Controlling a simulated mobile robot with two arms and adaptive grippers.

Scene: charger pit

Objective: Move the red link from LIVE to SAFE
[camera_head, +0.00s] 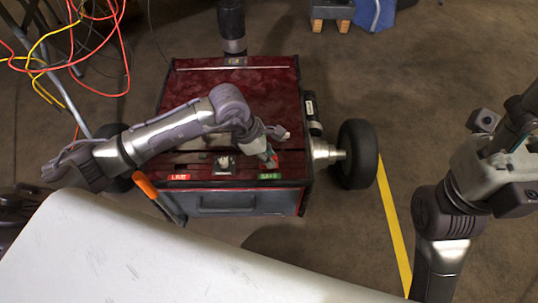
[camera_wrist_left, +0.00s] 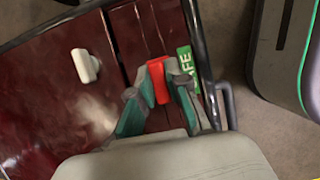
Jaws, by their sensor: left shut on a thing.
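My left gripper (camera_head: 268,152) is shut on the red link (camera_head: 271,160) above the front right of the dark red box (camera_head: 235,88), beside the green SAFE label (camera_head: 270,176). In the left wrist view the red link (camera_wrist_left: 157,82) sits between the two fingertips, next to the SAFE label (camera_wrist_left: 185,62). Whether the link touches the box or is seated cannot be told. The red LIVE label (camera_head: 180,177) is at the box's front left. My right gripper (camera_head: 500,150) is at the right edge, away from the box; its fingers are not clear.
A pale block (camera_head: 223,163) stands on the box between the labels. An orange-handled tool (camera_head: 146,186) is at the front left corner. A white surface (camera_head: 150,250) fills the foreground. A black wheel (camera_head: 358,154) is right of the box. Cables (camera_head: 70,45) hang at the upper left.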

